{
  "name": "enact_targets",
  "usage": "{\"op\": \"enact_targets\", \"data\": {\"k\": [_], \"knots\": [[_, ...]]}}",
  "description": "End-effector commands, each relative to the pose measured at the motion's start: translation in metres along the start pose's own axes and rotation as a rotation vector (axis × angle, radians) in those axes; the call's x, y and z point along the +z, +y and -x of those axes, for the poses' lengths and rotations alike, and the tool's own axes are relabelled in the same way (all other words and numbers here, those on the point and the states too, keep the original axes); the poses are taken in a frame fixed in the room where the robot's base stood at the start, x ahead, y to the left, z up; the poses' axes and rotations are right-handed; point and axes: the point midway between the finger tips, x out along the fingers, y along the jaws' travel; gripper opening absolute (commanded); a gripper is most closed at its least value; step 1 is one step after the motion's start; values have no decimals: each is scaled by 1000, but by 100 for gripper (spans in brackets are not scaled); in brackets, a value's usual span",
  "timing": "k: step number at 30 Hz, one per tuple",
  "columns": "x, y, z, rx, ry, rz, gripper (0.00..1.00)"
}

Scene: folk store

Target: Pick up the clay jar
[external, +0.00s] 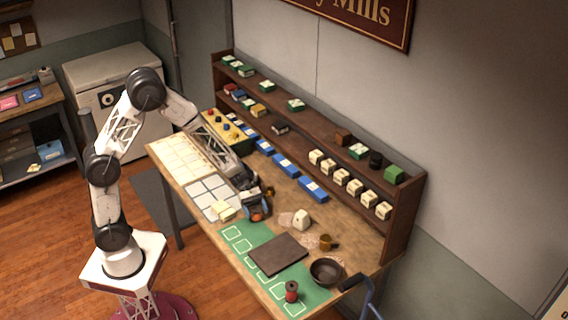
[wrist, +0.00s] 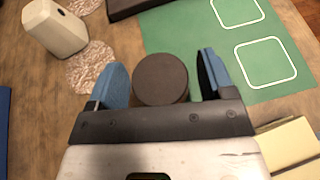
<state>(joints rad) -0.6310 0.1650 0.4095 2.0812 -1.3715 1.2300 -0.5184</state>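The clay jar (wrist: 160,79) looks like a brown round jar with a dark, flat top, seen from above in the wrist view. It stands between the two blue fingers of my gripper (wrist: 163,82). The fingers are open on either side of it, with a gap at the right finger and little or none at the left. In the external view my gripper (external: 258,211) is low over the middle of the workbench, and the jar cannot be made out clearly there.
A white block (external: 302,219) stands right of my gripper, near a brown mug (external: 328,242). A dark flat board (external: 278,254) lies on the green mat (external: 236,246). A dark bowl (external: 326,272) and red spool (external: 292,291) are nearer the front. Cream pads (external: 223,211) lie close left.

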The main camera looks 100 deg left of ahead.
Motion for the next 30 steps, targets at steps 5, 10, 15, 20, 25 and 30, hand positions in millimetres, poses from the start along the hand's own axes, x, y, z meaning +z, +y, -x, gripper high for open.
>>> {"op": "enact_targets", "data": {"k": [5, 10, 15, 20, 25, 30], "knots": [[0, 0, 0, 0, 0, 0, 47], [0, 0, 0, 0, 0, 0, 25], [0, 0, 0, 0, 0, 0, 25], [2, 0, 1, 0, 0, -1, 25], [8, 0, 4, 0, 0, -2, 25], [23, 0, 10, 1, 0, -3, 25]]}}
